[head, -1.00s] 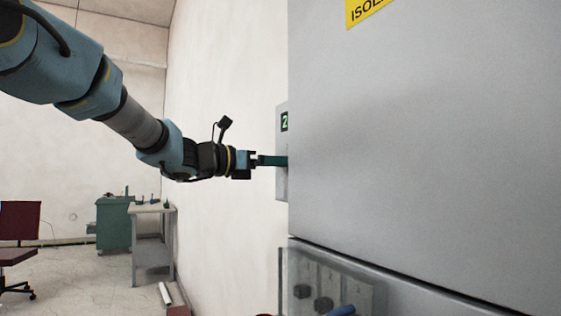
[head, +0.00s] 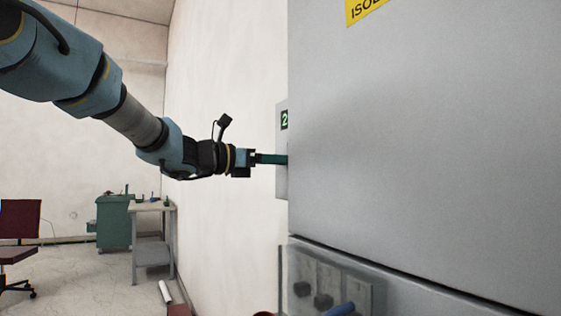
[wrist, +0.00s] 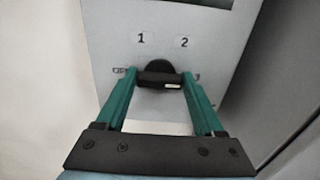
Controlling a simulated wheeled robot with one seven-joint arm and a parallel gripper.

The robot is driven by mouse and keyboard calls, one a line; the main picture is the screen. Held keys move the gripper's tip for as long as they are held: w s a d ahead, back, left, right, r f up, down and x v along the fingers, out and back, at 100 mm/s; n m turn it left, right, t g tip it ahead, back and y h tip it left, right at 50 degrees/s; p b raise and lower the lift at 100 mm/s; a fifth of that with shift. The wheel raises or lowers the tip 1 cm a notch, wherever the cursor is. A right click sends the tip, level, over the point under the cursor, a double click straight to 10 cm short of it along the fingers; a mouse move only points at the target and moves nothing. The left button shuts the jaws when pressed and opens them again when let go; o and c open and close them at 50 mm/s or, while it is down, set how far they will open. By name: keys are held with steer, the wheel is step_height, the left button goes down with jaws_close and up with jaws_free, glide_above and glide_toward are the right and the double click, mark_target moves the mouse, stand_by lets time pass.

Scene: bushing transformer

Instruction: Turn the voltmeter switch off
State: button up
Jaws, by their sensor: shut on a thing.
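The voltmeter switch (wrist: 160,76) is a black rotary knob on a light grey panel (wrist: 115,55), seen in the wrist view. The labels 1 and 2 are printed above it, with small partly hidden marks at its sides. My gripper (wrist: 160,84) has its two green fingers on either side of the knob's dark handle bar, which lies about level between their tips. It is shut on the handle. In the head view my gripper (head: 272,158) reaches the grey box (head: 282,180) on the wall; the big cabinet hides the knob and fingertips there.
A large grey cabinet (head: 430,140) fills the right of the head view, close beside the box. Below is a panel with dark knobs (head: 322,300) and a blue handle (head: 340,309). A workbench (head: 152,212), green cabinet (head: 114,222) and chair (head: 18,240) stand far left.

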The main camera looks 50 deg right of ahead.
steer(key=shift+f+n+p, duration=0.15)
steer(key=shift+n+p, duration=2.7)
steer(key=shift+n, duration=3.1)
steer(key=shift+f+n+p, duration=0.15)
steer(key=shift+n+p, duration=2.65)
steer(key=shift+n, duration=3.2)
steer(key=shift+f+n+p, duration=0.15)
steer(key=shift+n+p, duration=2.7)
steer(key=shift+n, duration=3.1)
steer(key=o, duration=1.4)
